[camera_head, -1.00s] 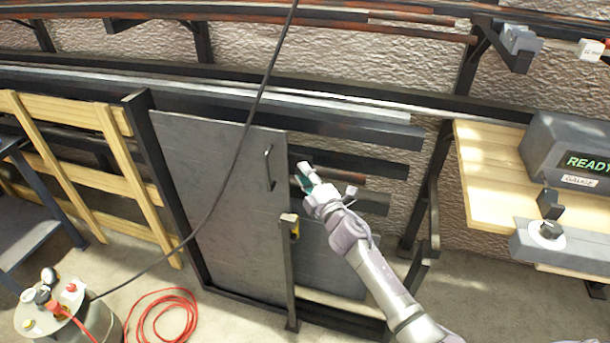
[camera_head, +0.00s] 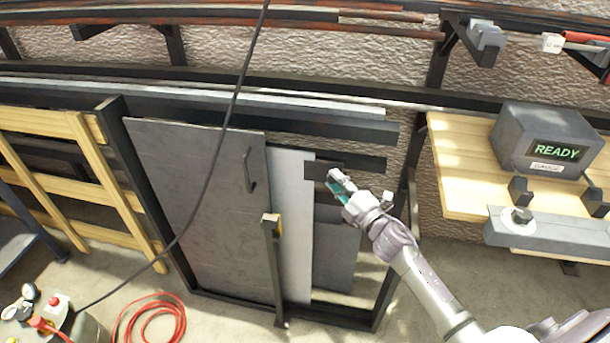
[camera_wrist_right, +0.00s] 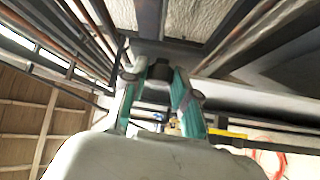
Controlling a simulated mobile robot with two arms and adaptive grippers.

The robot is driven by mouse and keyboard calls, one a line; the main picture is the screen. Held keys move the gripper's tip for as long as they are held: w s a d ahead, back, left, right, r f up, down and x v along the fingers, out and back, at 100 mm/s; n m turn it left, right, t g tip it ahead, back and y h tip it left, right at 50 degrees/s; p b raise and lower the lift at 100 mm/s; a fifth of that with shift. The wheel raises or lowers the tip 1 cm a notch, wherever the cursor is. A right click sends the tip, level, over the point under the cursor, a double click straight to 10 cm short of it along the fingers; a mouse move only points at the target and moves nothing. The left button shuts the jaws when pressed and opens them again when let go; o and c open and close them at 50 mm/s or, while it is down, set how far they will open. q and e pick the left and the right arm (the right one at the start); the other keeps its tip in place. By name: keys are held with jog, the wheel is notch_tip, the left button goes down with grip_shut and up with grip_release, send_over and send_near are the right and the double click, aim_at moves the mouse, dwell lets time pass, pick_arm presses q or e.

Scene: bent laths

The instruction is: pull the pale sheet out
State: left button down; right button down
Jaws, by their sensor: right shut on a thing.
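The pale sheet (camera_head: 293,225) stands upright in the dark rack. Its right strip shows; the rest is hidden behind the dark grey sheet (camera_head: 195,200) with a handle. A dark flat tab (camera_head: 316,170) overlaps the pale sheet's upper right edge. My right gripper (camera_head: 336,180) is at the tab's right end, shut on it. In the right wrist view, the teal fingers of the right gripper (camera_wrist_right: 158,85) stand either side of a dark piece; the contact is unclear there. My left gripper is not in view.
A post with a yellow-marked top (camera_head: 272,265) stands in front of the sheets. Another grey sheet (camera_head: 336,255) stands to the right, behind. A wooden bench with a gauge box (camera_head: 545,140) is at right. A black cable (camera_head: 215,185) hangs across the front.

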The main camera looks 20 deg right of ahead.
jog(key=s+d, duration=0.6)
jog(key=d, duration=0.3)
jog(key=shift+s+d+f, duration=0.15)
jog(key=shift+d, duration=0.05)
jog(key=c, duration=0.9)
grip_release()
jog(key=v, duration=1.2)
